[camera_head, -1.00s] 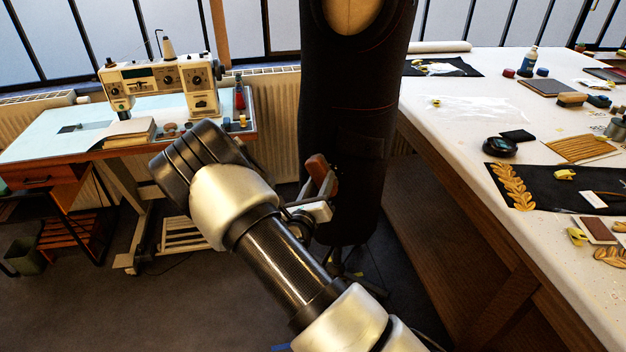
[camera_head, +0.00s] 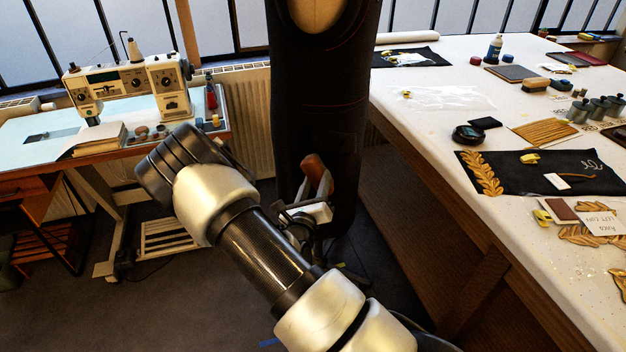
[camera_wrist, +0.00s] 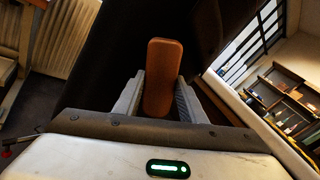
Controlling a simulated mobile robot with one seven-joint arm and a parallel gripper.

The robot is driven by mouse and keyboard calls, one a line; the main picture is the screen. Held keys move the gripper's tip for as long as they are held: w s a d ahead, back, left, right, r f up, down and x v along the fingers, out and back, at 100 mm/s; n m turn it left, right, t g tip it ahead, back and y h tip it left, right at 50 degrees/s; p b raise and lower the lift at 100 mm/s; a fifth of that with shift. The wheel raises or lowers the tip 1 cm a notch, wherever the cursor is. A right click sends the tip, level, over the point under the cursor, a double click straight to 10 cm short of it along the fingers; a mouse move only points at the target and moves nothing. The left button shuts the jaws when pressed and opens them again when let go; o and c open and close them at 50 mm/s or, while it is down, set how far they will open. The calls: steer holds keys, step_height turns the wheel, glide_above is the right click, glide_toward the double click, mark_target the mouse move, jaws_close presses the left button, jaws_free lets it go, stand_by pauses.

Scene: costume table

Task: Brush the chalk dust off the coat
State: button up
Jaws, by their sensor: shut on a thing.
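The dark coat (camera_head: 335,115) hangs on a dress form in the middle of the head view, with thin reddish lines on it. I cannot make out chalk dust on its lower front. My gripper (camera_head: 316,190) is low in front of the coat and shut on a brown wooden-backed brush (camera_head: 314,168). In the wrist view the brush (camera_wrist: 162,75) stands up between the two grey fingers of my gripper (camera_wrist: 160,100), with the dark coat (camera_wrist: 112,60) behind it. The bristles are hidden. I cannot tell whether the brush touches the coat.
A long white table (camera_head: 440,130) on the right holds a dark embroidered cloth (camera_head: 530,175), another brush-like block (camera_head: 534,84) and small tins. A sewing machine (camera_head: 130,80) stands on a table at the left. A radiator (camera_head: 250,115) is behind.

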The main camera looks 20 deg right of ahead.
steer(key=w+a, duration=0.4)
steer(key=a, duration=0.2)
steer(key=shift+a, duration=0.35)
stand_by(0.4)
steer(key=shift+p+v, duration=0.75)
steer(key=shift+v, duration=2.25)
steer(key=shift+p+v, duration=0.3)
steer(key=shift+v, duration=1.2)
